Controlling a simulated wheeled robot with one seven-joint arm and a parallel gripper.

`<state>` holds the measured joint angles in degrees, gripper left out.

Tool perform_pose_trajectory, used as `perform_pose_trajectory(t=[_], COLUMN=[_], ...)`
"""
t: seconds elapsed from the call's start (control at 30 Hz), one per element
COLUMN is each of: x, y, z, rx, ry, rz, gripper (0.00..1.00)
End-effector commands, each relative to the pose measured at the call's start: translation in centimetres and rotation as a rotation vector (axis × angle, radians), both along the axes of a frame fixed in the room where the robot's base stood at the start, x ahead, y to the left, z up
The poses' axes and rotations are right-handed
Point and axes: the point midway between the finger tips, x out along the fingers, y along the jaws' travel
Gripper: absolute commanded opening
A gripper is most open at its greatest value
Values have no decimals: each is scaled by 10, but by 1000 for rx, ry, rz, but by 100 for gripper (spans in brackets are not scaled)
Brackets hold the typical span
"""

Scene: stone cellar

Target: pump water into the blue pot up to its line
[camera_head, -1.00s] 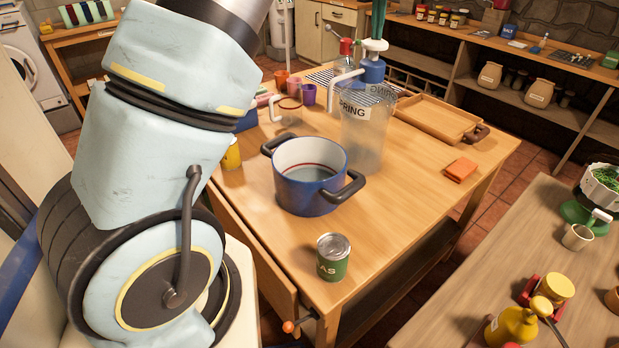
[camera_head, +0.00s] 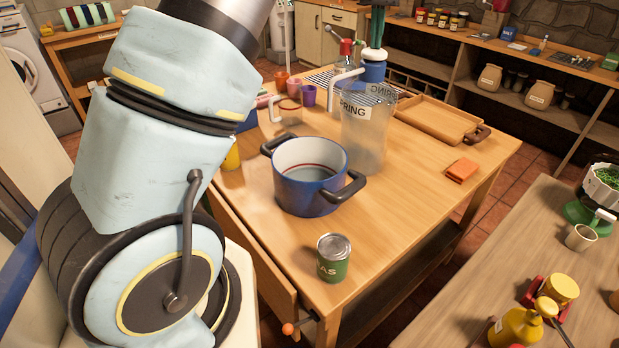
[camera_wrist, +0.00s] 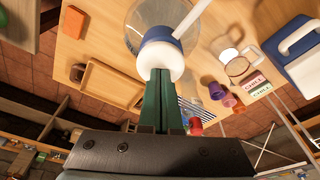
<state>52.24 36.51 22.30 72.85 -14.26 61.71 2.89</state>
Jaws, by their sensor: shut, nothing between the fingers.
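The blue pot (camera_head: 300,197) stands upright on the wooden table with two dark handles. Its white inside carries a red line, and a greyish water surface shows a little below it. Behind it stands a clear jug labelled SPRING (camera_head: 366,145) with a blue-collared pump (camera_head: 373,71). The pump's white spout (camera_head: 344,77) bends down toward the pot; I cannot tell exactly where its tip points. My gripper (camera_head: 375,52) is shut and empty, its green fingertips down on the pump top. In the wrist view, my gripper (camera_wrist: 161,80) meets the white pump head (camera_wrist: 161,58).
A green can (camera_head: 333,258) stands at the table's front. A wooden tray (camera_head: 440,120) and an orange sponge (camera_head: 462,170) lie to the right. A glass with a white handle (camera_head: 288,115) and several coloured cups (camera_head: 282,80) stand behind the pot. Bare tabletop lies right of the pot.

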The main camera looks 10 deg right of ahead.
Motion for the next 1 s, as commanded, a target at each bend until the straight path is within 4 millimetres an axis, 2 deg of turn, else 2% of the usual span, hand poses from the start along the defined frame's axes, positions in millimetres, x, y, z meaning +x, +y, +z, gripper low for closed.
perform_pose_trajectory(t=[0.6, 1.0], x=[0, 0], y=[1, 0], z=[38, 39], rx=[2, 1], ry=[1, 1], rz=[0, 0], gripper=[0, 0])
